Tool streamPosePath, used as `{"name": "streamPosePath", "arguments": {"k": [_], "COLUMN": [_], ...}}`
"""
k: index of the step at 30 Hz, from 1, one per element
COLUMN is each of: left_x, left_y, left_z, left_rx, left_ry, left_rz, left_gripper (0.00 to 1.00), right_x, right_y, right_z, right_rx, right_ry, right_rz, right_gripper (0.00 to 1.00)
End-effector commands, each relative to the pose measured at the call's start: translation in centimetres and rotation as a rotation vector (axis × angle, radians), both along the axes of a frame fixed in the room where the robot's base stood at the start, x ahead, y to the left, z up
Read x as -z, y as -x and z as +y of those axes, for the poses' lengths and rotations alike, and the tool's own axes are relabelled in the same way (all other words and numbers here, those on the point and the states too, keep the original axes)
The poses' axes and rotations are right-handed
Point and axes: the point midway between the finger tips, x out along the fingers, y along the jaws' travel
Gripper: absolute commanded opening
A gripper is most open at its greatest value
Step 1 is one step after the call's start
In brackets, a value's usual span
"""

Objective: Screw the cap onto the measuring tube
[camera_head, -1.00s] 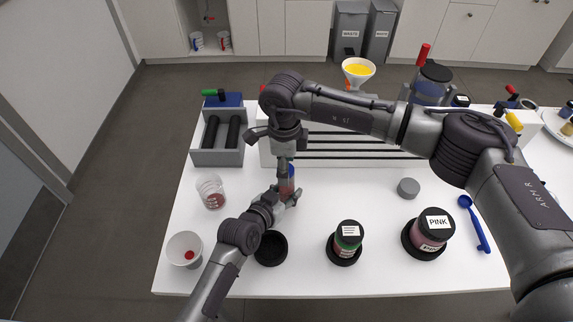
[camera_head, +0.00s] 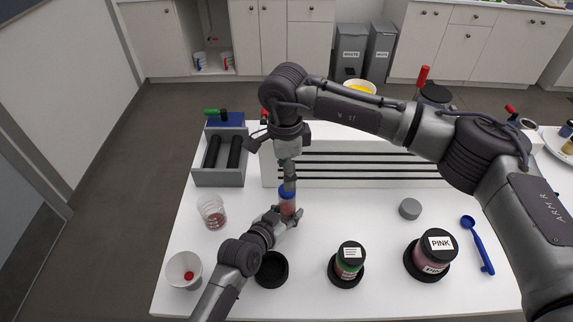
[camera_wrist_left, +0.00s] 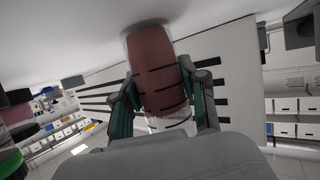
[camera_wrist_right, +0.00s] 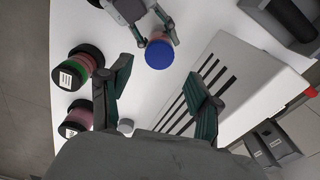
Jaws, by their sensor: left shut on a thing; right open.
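The measuring tube (camera_head: 287,207) holds reddish powder and stands upright in my left gripper (camera_head: 288,216). In the left wrist view the tube (camera_wrist_left: 157,75) sits between the two fingers. A blue cap (camera_head: 287,193) is on top of the tube; in the right wrist view the cap (camera_wrist_right: 159,54) shows as a round blue disc. I cannot tell how tightly it sits. My right gripper (camera_head: 287,172) points down just above the cap. In the right wrist view its fingers (camera_wrist_right: 160,100) are spread with nothing between them.
A clear cup (camera_head: 212,212) and a white cup (camera_head: 184,270) stand at left. A black lid (camera_head: 271,270), a green jar (camera_head: 348,262), a pink jar (camera_head: 431,253), a grey cap (camera_head: 410,209) and a blue spoon (camera_head: 478,245) lie around. A slotted white rack (camera_head: 350,170) stands behind.

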Motion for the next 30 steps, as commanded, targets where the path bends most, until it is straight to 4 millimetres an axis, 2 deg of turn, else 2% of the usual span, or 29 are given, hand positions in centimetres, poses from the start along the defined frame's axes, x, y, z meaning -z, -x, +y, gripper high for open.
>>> {"name": "streamPosePath", "arguments": {"k": [6,12,24,30], "left_x": [0.2,0.3,0.3,0.3], "left_y": [0.1,0.1,0.1,0.1], "left_z": [0.1,0.1,0.1,0.1], "left_rx": [0.000,0.000,0.000,0.000], "left_ry": [-0.003,-0.003,-0.004,-0.004], "left_rz": [0.004,0.005,0.006,0.006], "left_gripper": [0.00,0.00,0.00,0.00], "right_x": [-1.6,-2.3,-2.3,-0.2], "right_y": [0.0,0.0,0.1,0.1], "right_z": [0.1,0.1,0.1,0.1], "right_rx": [-0.386,-0.579,-0.605,-0.603], "right_ry": [0.000,0.000,0.000,0.000], "right_rz": [0.014,0.021,0.024,0.026], "right_gripper": [0.62,0.62,0.62,0.62]}}
